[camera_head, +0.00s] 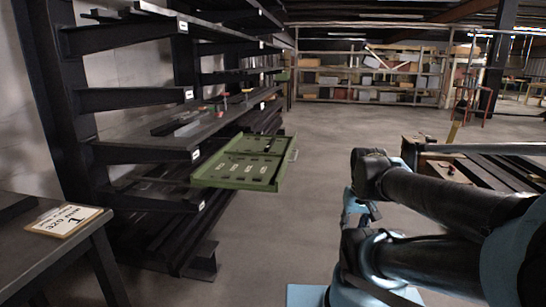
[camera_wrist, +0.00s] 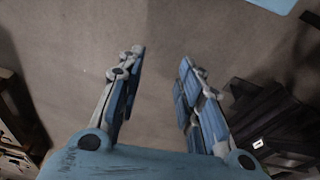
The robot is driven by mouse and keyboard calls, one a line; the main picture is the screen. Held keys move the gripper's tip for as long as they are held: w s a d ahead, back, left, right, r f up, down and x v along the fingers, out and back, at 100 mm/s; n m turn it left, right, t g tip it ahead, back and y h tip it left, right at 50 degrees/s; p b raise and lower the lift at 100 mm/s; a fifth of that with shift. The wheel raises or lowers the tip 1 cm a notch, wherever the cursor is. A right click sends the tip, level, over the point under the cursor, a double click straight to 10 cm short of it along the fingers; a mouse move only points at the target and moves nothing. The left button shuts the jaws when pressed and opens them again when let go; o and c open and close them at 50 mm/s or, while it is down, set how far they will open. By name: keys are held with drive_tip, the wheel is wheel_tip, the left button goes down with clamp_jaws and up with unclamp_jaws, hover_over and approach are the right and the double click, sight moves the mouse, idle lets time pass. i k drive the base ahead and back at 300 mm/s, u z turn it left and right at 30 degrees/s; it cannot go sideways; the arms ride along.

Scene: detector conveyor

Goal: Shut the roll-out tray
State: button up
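The roll-out tray (camera_head: 236,171) is a green, shallow metal tray with slots in its floor. In the head view it sticks out to the right from the dark rack on the left, so it stands pulled out. A thin handle (camera_head: 294,155) shows at its right end. My gripper (camera_wrist: 160,75) shows in the wrist view with its two blue-grey fingers spread apart over bare floor and nothing between them. In the head view my arm is at the right, apart from the tray, and my fingertips cannot be made out there.
The dark cantilever rack (camera_head: 140,97) lines the left wall, with bars on its arms. A table with a sign (camera_head: 64,220) stands at front left. A low bench (camera_head: 470,172) with dark bars is at right. The floor (camera_head: 330,150) between is clear.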

sight(243, 163)
drive_tip(key=u, duration=0.15)
drive_tip(key=i, duration=0.45)
drive_tip(key=u, duration=0.1)
drive_tip(key=k, duration=1.15)
drive_tip(key=z, duration=0.35)
drive_tip(key=i, duration=1.75)
drive_tip(key=u, duration=0.5)
